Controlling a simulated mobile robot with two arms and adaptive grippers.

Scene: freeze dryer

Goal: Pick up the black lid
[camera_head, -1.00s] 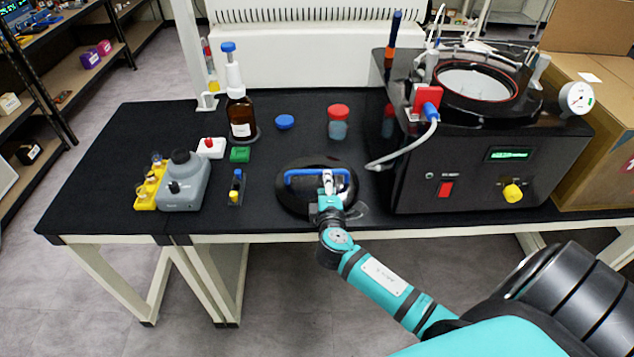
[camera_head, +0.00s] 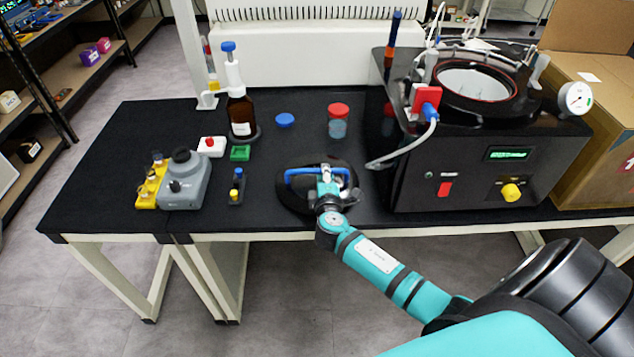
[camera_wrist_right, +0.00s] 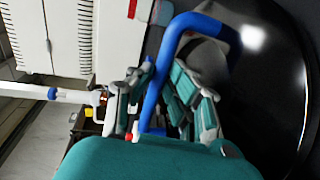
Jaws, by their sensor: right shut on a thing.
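The black lid (camera_head: 291,199) is a round, glossy disc with a blue handle (camera_head: 300,173) across its top. In the right wrist view the gripper's fingers (camera_wrist_right: 158,95) stand on both sides of the blue handle (camera_wrist_right: 168,50), and the lid (camera_wrist_right: 270,75) fills the right side. My left gripper is not in view.
The black freeze dryer (camera_head: 470,165) with an open round chamber stands to the right. A red-capped jar (camera_head: 338,122), a blue cap (camera_head: 285,120), a brown bottle (camera_head: 240,115) and a grey vortex-like device (camera_head: 184,182) stand behind and left.

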